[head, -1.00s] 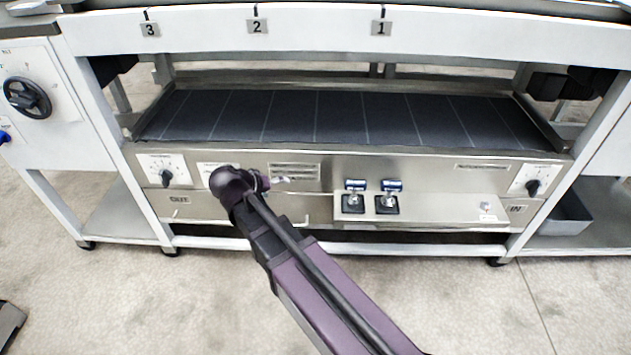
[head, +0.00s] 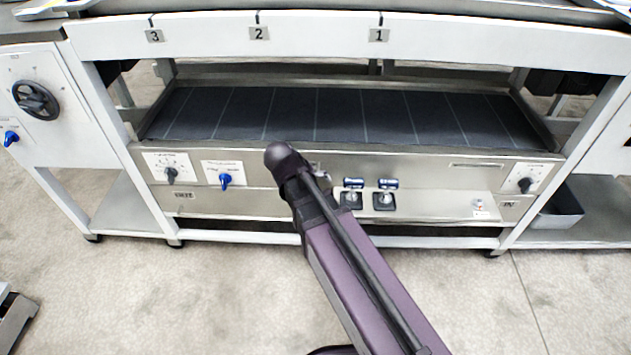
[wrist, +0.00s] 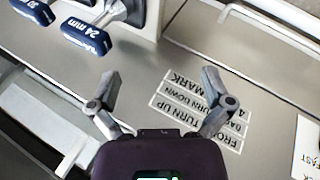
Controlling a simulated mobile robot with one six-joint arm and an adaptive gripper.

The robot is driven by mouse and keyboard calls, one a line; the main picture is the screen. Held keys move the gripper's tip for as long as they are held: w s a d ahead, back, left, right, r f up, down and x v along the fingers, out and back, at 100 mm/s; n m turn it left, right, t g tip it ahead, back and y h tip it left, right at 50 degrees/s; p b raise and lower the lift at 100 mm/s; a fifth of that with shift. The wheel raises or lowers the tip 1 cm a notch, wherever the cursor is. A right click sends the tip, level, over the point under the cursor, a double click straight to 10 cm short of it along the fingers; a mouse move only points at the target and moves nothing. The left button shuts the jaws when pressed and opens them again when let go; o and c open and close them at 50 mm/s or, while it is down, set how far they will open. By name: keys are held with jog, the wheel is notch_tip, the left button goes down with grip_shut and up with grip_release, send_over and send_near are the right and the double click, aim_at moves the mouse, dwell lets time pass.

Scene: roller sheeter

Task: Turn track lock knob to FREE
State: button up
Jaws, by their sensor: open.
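A blue knob (head: 225,180) sits on a white label plate at the left of the lower steel panel, and its lettering is too small to read in the head view. My gripper (wrist: 160,75) is open and empty, in front of a printed text label (wrist: 203,108) on the panel. In the head view the fingers are mostly hidden by my arm, to the right of the blue knob.
Two blue-topped levers (head: 353,193) (head: 386,194) stand right of my arm; one reads "24 mm" in the wrist view (wrist: 86,36). A black knob (head: 170,174) is left of the blue knob. Another blue knob (head: 11,137) and a black handwheel (head: 36,99) are far left.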

jog(key=shift+d, duration=0.15)
jog(key=shift+c, duration=0.2)
jog(key=c, duration=0.6)
jog(key=s+a+m+t+y+b, duration=0.1)
jog(key=a+t+b, duration=0.2)
jog(key=a, duration=0.6)
jog(key=s+a+f+m+t+y+b, duration=0.1)
jog(key=s+a+t+y+b, duration=0.1)
jog(key=a, duration=0.8)
jog(key=s+a+m+t+y+b, duration=0.1)
jog(key=a+t+b, duration=0.4)
jog(key=a, duration=0.5)
jog(key=shift+s+f+m+y+b, duration=0.3)
jog(key=shift+s+f+y, duration=0.1)
jog(key=shift+s+y, duration=0.25)
